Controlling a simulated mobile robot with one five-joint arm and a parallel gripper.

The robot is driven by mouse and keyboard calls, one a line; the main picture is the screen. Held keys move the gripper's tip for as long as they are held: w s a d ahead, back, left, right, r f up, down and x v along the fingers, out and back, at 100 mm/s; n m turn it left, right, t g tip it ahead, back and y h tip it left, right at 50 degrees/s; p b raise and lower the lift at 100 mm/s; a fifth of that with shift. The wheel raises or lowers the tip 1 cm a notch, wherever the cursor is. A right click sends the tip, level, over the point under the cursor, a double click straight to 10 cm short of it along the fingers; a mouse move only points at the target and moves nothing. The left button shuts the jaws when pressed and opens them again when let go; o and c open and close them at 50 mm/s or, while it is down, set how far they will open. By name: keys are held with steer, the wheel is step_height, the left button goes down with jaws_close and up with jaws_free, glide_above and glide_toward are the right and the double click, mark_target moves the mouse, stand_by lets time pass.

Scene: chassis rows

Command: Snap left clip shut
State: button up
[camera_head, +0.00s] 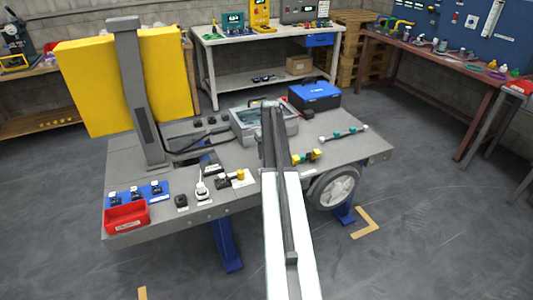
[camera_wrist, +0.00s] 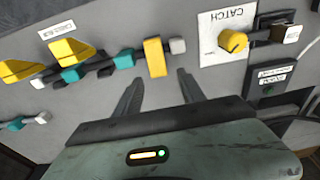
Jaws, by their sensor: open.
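In the wrist view my gripper (camera_wrist: 157,80) is open and empty, its dark fingers pointing at the grey bench top. Beyond the fingertips a dark rod with teal parts (camera_wrist: 124,59) carries several yellow clip-like pieces. Two yellow wedge-shaped pieces (camera_wrist: 70,50) are at the left; a yellow block (camera_wrist: 154,57) stands just beyond the fingers, apart from them. I cannot tell which piece is the left clip, or whether it is open. In the head view yellow pieces (camera_head: 308,157) show right of my arm; the gripper's fingers are hidden there.
In the wrist view a yellow knob (camera_wrist: 232,40) sits on a white CATCH label at the right. In the head view a grey case (camera_head: 283,124), a blue toolbox (camera_head: 315,95), a red bin (camera_head: 126,217) and a tall grey post (camera_head: 138,100) stand on the bench.

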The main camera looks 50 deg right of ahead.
steer(key=r+p, duration=0.1)
steer(key=r, duration=0.1)
steer(key=r+p, duration=0.1)
steer(key=p, duration=0.1)
steer(key=r+p, duration=0.1)
steer(key=r, duration=0.1)
steer(key=shift+s+a+r, duration=0.15)
steer(key=shift+s+r, duration=0.15)
steer(key=shift+f, duration=0.15)
steer(key=w+a+r+n+p, duration=0.2)
steer(key=w+a, duration=0.6)
steer(key=a, duration=0.4)
steer(key=w+a+r+n+p, duration=0.1)
steer(key=w+a+n+p, duration=0.15)
steer(key=a, duration=2.05)
steer(key=s+a+r+n, duration=0.1)
steer(key=s+a, duration=0.4)
steer(key=a, duration=0.4)
steer(key=s+a+r+n, duration=0.1)
steer(key=s+a, duration=0.5)
steer(key=a, duration=0.3)
steer(key=s+a+m+g, duration=0.1)
steer(key=s+a+m, duration=0.1)
steer(key=s, duration=0.5)
steer(key=shift+s+a+y+p, duration=0.2)
steer(key=shift+y+p, duration=0.1)
